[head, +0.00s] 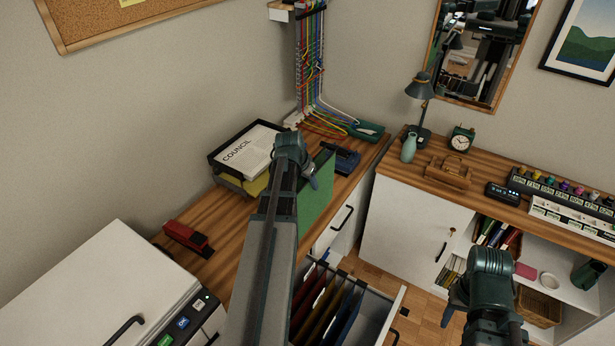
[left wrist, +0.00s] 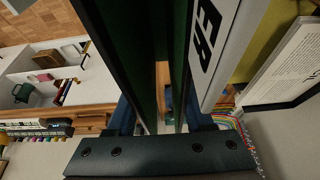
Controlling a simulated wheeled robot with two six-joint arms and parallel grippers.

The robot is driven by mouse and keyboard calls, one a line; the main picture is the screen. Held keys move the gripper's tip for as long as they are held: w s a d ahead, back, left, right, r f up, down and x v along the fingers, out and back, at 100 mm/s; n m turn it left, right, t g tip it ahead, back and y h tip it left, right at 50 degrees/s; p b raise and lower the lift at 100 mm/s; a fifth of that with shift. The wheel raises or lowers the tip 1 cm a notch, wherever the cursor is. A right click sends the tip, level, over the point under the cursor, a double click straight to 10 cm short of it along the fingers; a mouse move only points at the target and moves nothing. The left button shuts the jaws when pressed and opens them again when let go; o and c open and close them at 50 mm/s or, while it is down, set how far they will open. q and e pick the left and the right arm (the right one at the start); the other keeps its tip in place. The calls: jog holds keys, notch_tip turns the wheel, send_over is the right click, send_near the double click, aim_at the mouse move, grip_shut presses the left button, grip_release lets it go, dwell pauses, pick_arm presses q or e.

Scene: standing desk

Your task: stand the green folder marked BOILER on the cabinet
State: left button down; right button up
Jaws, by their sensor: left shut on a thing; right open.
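The green folder (head: 319,190) is upright in my left gripper (head: 312,178), at the front edge of the wooden cabinet top (head: 222,246). I cannot tell whether its lower edge touches the wood. In the left wrist view the folder's pale spine label (left wrist: 214,50) shows the letters "ER"; the rest of the word is cut off. My left gripper is shut on the folder, and my arm hides part of it in the head view. My right gripper (head: 456,304) is open and apart from everything, in front of the right-hand white cabinet.
An open drawer (head: 398,313) with several hanging folders lies below the folder. On the cabinet top are a black letter tray (head: 224,175) with "COUNCIL" papers, a blue-black hole punch (head: 346,160) and a red stapler (head: 187,238). A white printer (head: 100,285) stands front left. Bare wood lies between stapler and tray.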

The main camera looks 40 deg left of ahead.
pick_arm(q)
jog(key=w+a+f+b, duration=0.4)
jog(key=w+a, duration=0.2)
jog(key=w, duration=0.1)
jog(key=shift+w+f, duration=0.2)
jog(key=shift+w, duration=0.15)
jog(key=shift+f, duration=0.1)
jog(key=c, duration=0.7)
grip_release()
jog(key=shift+f+b, duration=0.1)
jog(key=shift+b, duration=0.2)
jog(key=shift+c, duration=0.2)
jog(key=o, duration=0.5)
jog(key=shift+c, duration=0.2)
